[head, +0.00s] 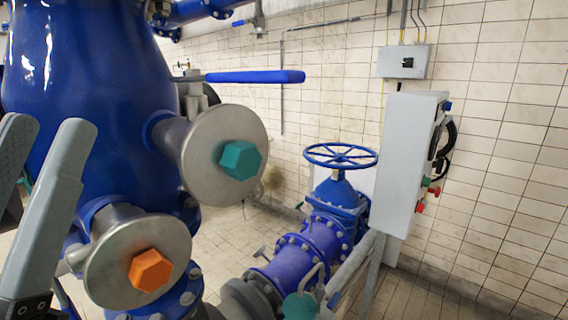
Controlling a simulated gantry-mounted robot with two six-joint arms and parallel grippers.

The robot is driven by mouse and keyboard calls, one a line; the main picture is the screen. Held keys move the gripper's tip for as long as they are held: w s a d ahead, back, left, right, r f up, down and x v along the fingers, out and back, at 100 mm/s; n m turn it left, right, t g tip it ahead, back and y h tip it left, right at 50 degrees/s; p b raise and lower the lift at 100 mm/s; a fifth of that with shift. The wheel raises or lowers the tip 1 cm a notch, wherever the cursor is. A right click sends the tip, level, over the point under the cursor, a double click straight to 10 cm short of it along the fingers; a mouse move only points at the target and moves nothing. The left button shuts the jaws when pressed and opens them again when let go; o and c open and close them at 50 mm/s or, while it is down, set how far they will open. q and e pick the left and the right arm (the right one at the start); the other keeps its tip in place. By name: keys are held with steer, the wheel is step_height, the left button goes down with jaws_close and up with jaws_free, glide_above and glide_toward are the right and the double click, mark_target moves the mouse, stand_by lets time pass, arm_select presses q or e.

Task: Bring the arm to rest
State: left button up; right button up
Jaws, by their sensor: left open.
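My left gripper (48,132) is at the left edge of the head view, with its two grey fingers pointing up and spread apart. It is open, and nothing shows between the fingers. The fingers are in front of the large blue vessel (75,75), left of its two round metal flanges. The upper flange (200,180) carries a teal hexagonal cap (240,160). The lower flange (110,255) carries an orange hexagonal cap (150,270). The gripper is apart from both caps in the picture. My right gripper is not in view.
A lever with a blue handle (255,77) sticks out to the right above the flanges. A blue handwheel (340,156) tops a valve on a blue floor pipe (315,240). A grey control box (408,155) stands at right. Tiled floor shows between.

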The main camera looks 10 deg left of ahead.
arm_select(q)
step_height(320, 180, up, 37)
steer(key=w+n+g+p, duration=0.1)
steer(key=p, duration=3.7)
steer(key=shift+w, duration=0.25)
